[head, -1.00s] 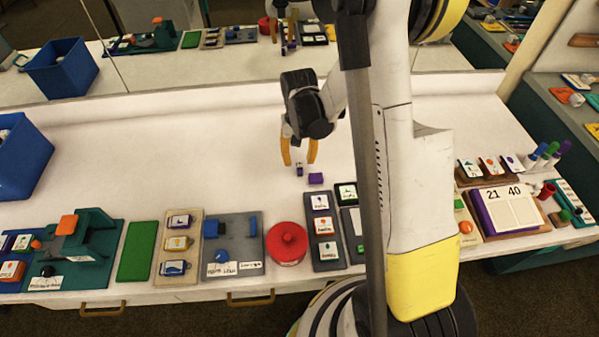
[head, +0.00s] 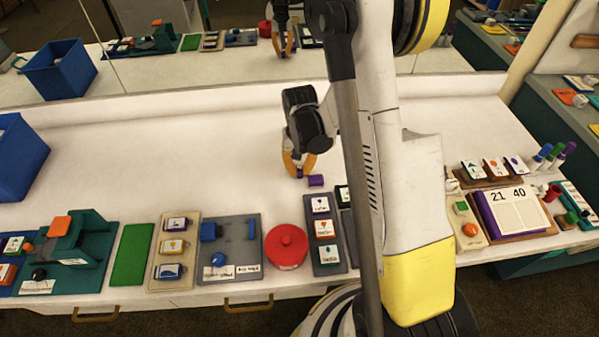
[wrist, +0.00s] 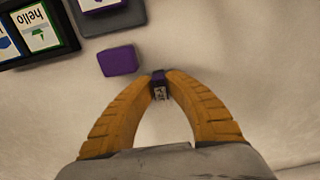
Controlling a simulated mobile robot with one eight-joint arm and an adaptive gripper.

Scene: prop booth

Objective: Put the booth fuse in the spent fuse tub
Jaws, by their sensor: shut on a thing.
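My gripper (head: 299,175) is low over the white bench, and it also shows in the wrist view (wrist: 158,78). Its yellow fingertips are shut on a small dark purple piece with a pale marked face (wrist: 159,86), which I take to be the booth fuse. The fingers hide much of it. A purple block (wrist: 118,61) lies just beside it, apart from the fingers; it also shows in the head view (head: 316,181). A red round tub with a knobbed lid (head: 286,246) stands nearer the front edge. I cannot tell whether it is the spent fuse tub.
A blue bin (head: 18,158) stands at the far left. Along the front are a teal device (head: 82,250), a green pad (head: 132,254) and several card boards. A black card rack (head: 327,262) is right of the red tub. My arm hides part.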

